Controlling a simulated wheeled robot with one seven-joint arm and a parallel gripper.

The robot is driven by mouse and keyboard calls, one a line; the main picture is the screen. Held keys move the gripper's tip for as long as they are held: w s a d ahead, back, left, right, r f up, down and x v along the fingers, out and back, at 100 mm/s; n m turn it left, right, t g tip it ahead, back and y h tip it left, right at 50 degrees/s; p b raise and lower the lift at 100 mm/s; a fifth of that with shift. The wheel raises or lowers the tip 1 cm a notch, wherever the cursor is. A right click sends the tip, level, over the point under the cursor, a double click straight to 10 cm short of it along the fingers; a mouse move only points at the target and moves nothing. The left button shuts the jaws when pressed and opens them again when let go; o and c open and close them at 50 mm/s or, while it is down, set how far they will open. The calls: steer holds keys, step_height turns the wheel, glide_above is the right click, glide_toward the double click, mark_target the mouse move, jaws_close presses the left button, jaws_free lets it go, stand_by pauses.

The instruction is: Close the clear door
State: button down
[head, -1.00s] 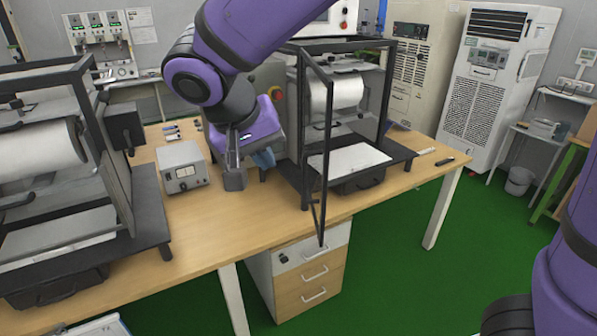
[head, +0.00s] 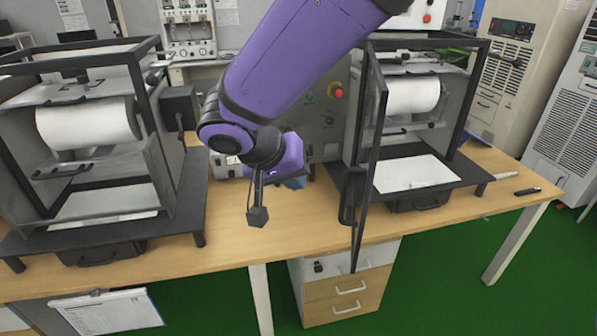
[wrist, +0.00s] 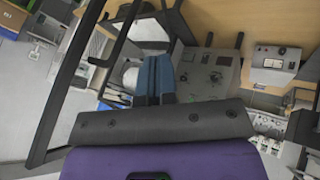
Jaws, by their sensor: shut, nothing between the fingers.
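The clear door (head: 372,135) is a clear panel in a black frame on the right-hand machine (head: 467,110). In the head view it stands open, swung out toward me and seen almost edge-on, with a dark handle low on it. My gripper (head: 294,182) is to the left of the door, in front of the machine's grey control box, and apart from the door. Its blue fingers also show in the wrist view (wrist: 154,76), closed together and empty. A black frame bar, probably the door's, crosses the left of the wrist view (wrist: 62,95).
A similar machine (head: 165,150) stands at the left of the wooden table (head: 300,228). A small grey instrument (head: 226,166) is partly hidden behind my arm. A red emergency button (head: 336,90) is on the control box. Drawers (head: 345,285) stand below the table; green floor is clear at right.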

steer(key=w+d+f, duration=0.3)
steer(key=d+f, duration=0.2)
steer(key=d, duration=0.2)
steer(key=shift+f, duration=0.1)
stand_by(0.4)
